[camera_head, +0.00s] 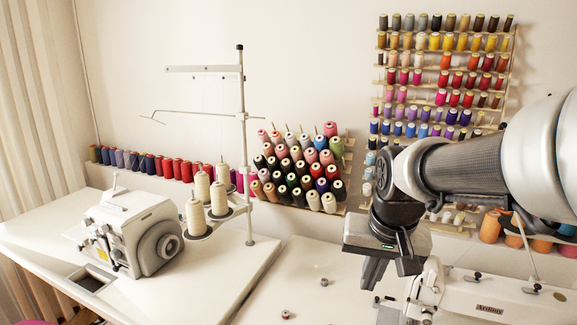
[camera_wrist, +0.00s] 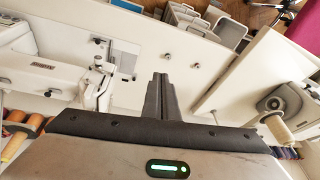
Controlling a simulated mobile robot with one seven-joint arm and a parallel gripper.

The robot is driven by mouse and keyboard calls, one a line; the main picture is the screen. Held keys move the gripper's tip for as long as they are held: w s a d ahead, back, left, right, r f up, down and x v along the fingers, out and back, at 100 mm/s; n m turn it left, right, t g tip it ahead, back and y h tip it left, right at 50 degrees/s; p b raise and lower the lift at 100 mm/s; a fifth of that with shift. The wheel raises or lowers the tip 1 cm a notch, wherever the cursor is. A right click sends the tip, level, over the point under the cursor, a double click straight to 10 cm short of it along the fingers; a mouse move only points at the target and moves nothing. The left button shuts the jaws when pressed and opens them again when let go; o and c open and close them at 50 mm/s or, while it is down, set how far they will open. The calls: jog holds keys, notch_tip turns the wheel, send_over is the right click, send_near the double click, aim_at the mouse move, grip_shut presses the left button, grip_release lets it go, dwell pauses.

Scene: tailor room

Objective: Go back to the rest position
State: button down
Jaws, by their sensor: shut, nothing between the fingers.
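My gripper (camera_head: 388,272) hangs from my arm at the right of the head view, above the white table (camera_head: 305,262) and beside the white sewing machine (camera_head: 490,298). Its fingers point down and hold nothing. In the wrist view the fingers (camera_wrist: 160,88) are together in the middle. Two small metal spools lie apart on the bare tabletop, one farther back (camera_head: 324,282) and one nearer (camera_head: 286,314). Both also show beyond the fingertips in the wrist view, clear of the gripper.
An overlock machine (camera_head: 125,232) and a thread stand (camera_head: 243,150) with cream cones are at the left. Thread racks (camera_head: 300,168) line the wall, with a taller rack (camera_head: 445,85) behind my arm. Grey crates (camera_wrist: 190,18) stand beyond the table edge. The middle tabletop is mostly free.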

jog(key=s+r+n+t, duration=0.2)
jog(key=s+r, duration=0.1)
jog(key=s, duration=1)
notch_tip(320, 180, up, 16)
jog(key=a+p, duration=0.1)
jog(key=p, duration=1.5)
jog(key=shift+s, duration=0.3)
